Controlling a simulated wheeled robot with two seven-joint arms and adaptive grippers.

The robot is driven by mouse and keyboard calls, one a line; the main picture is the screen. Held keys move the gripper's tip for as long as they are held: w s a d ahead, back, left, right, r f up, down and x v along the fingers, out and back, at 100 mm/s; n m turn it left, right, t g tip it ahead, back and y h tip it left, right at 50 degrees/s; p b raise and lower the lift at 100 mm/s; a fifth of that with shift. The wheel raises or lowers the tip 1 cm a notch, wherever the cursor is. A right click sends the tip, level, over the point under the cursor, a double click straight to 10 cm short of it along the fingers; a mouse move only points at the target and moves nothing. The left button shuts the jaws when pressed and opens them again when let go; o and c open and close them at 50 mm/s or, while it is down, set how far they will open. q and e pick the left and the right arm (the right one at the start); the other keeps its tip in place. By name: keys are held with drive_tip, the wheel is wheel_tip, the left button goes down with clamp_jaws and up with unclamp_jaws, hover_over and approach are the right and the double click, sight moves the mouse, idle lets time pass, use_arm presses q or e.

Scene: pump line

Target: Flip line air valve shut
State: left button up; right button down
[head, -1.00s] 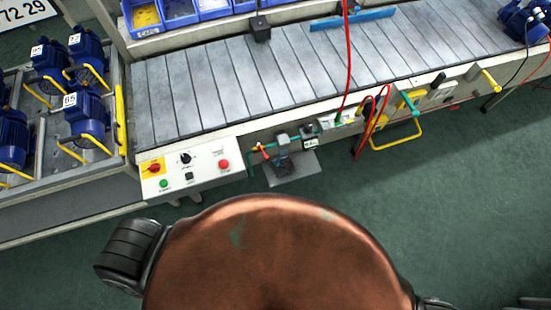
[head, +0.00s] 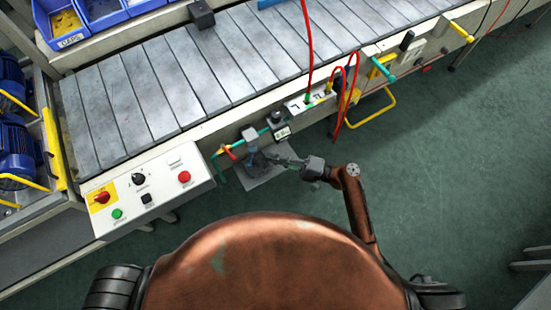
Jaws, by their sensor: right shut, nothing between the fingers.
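The line air valve shows as a small orange-red lever (head: 229,152) on the teal air pipe along the conveyor's front side, just right of the control panel. The lever looks tilted across the pipe line; its exact angle is too small to tell. A grey block (head: 250,138) and a small gauge box (head: 282,132) sit on the same pipe to its right. My right gripper (head: 268,157) is shut and empty, to the right of the lever and below the pipe, apart from the lever. My left gripper is not in view.
The control panel (head: 150,187) with knobs and buttons is left of the valve. A grey plate (head: 262,172) juts out below the pipe. Red cables (head: 341,125) and a yellow handle (head: 377,110) are to the right. The green floor in front is clear.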

approach(228, 152)
drive_tip(key=w, duration=0.3)
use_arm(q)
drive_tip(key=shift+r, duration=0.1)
use_arm(e)
drive_tip(key=s+a, duration=0.2)
drive_tip(key=a, duration=0.1)
drive_tip(key=shift+s+r, duration=0.15)
drive_tip(key=shift+s, duration=0.05)
